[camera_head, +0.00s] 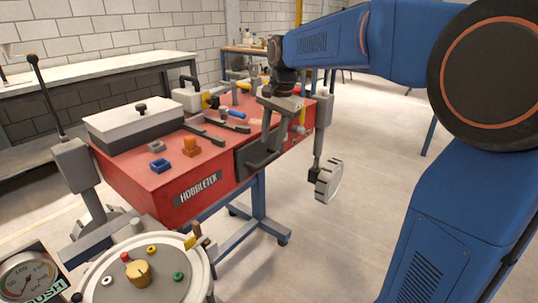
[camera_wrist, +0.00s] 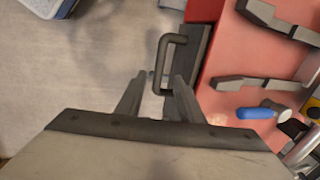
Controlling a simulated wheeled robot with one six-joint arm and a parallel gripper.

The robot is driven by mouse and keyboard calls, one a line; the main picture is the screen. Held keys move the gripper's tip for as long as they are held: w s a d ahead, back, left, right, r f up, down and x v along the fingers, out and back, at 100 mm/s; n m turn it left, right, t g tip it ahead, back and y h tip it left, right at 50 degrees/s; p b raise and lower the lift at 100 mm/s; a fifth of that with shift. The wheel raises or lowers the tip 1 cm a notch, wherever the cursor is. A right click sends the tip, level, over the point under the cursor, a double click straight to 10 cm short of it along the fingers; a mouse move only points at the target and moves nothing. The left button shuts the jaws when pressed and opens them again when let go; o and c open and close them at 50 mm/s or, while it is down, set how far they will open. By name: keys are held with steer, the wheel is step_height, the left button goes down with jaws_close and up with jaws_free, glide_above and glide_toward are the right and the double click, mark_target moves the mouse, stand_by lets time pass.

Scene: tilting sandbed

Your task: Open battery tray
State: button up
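The battery tray appears to be the dark grey front panel (camera_head: 243,160) set in the side of the red machine body. In the wrist view its dark face (camera_wrist: 198,45) runs along the red edge, with a black U-shaped handle (camera_wrist: 163,55) standing out from it. My gripper (camera_head: 262,158) is at the tray front, reaching down from above. In the wrist view my gripper (camera_wrist: 158,80) is open, its two fingers apart on either side of the handle's near end. I cannot tell whether a finger touches the handle. The tray looks closed, flush with the body.
The red machine (camera_head: 200,185) carries a grey lidded box (camera_head: 140,122), blue and orange blocks, black clamp bars and a blue-handled valve (camera_wrist: 254,113). A round control panel (camera_head: 140,280) is in the foreground. Floor before the tray is open.

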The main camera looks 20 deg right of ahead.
mark_target(268, 158)
steer(key=f, duration=0.4)
steer(key=w+f, duration=0.1)
steer(key=f, duration=0.1)
steer(key=shift+a+f, duration=0.3)
steer(key=shift+a, duration=0.05)
jaws_close()
